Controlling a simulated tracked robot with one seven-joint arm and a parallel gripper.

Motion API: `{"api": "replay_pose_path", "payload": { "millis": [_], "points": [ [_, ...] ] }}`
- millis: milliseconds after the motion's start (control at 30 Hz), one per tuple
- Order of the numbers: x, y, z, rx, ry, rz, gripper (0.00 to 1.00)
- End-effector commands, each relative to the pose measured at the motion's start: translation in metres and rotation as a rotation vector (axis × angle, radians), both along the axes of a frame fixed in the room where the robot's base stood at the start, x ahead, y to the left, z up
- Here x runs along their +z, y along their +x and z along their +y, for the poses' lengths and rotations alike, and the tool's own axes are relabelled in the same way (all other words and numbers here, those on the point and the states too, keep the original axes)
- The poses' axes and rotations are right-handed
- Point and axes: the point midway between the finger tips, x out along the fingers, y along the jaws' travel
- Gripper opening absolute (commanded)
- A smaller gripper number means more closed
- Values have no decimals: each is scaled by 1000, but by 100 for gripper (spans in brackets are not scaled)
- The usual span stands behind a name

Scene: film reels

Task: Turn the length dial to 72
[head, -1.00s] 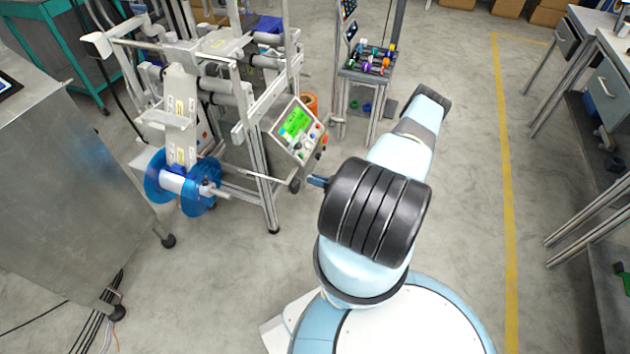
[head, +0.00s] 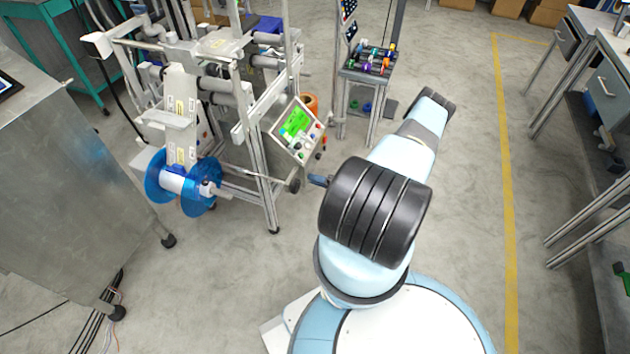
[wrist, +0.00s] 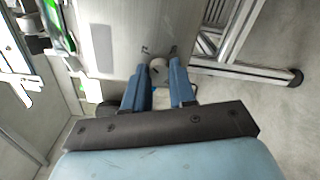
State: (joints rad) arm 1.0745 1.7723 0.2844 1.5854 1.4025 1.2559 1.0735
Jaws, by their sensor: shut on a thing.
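In the wrist view, a small round grey dial (wrist: 158,68) sits on a pale grey panel (wrist: 122,28). The blue fingers of my gripper (wrist: 158,82) reach to it, one on each side, and are shut on it. Its number markings are too small to read. In the head view, my gripper (head: 318,181) shows as short blue fingers pointing left from the black wrist, below the control box (head: 283,134) with a lit green screen (head: 296,121). The screen also shows at the wrist view's upper left (wrist: 60,28), unreadable. I cannot make out the gripped dial in the head view.
The machine's metal frame (head: 265,185) stands left of my gripper, with a blue film reel (head: 158,178) at its front. A small rack of coloured items (head: 368,60) stands behind. Open floor lies to the right, up to workbenches (head: 602,75).

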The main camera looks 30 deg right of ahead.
Motion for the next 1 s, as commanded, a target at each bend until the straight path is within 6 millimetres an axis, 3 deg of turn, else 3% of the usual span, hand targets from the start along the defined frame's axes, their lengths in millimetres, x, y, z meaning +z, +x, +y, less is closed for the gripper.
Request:
{"api": "replay_pose_path", "payload": {
  "millis": [633, 667, 900, 1000],
  "points": [
    [-2, 1, -5, -8, 30, 33, 0],
    [-2, 1, -5, -8, 30, 33, 27],
    [-1, 1, -3, -5, 33, 31, 50],
    [-1, 0, -2, -3, 34, 31, 51]
  ]
}}
